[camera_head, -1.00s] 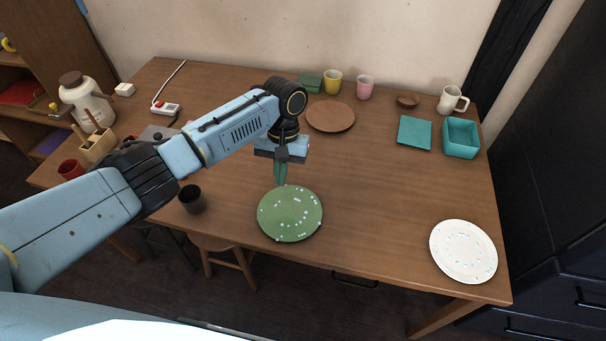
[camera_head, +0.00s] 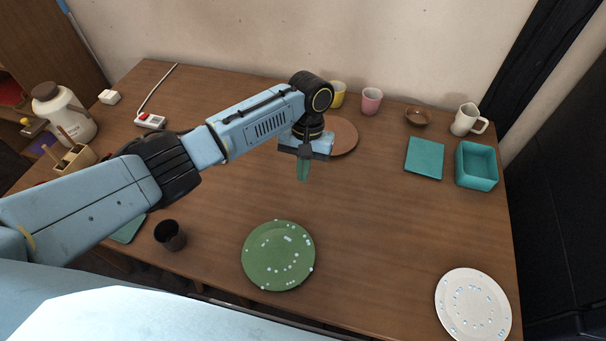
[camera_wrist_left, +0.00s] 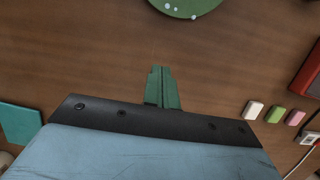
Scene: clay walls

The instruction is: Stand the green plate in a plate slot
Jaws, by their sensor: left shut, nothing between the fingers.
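The green plate (camera_head: 278,256) with pale specks lies flat near the front edge of the table. Part of the green plate (camera_wrist_left: 186,4) also shows at the top of the left wrist view. My left gripper (camera_head: 303,172) is shut and empty above the table, behind the plate and apart from it. Its green fingers (camera_wrist_left: 162,88) are together in the left wrist view. No plate slot can be made out in these views. My right gripper is not in view.
A white speckled plate (camera_head: 473,305) lies at the front right. A dark cup (camera_head: 170,236) stands left of the green plate. A teal square (camera_head: 424,158), a teal box (camera_head: 477,166) and a mug (camera_head: 467,120) are at the back right. The middle right of the table is clear.

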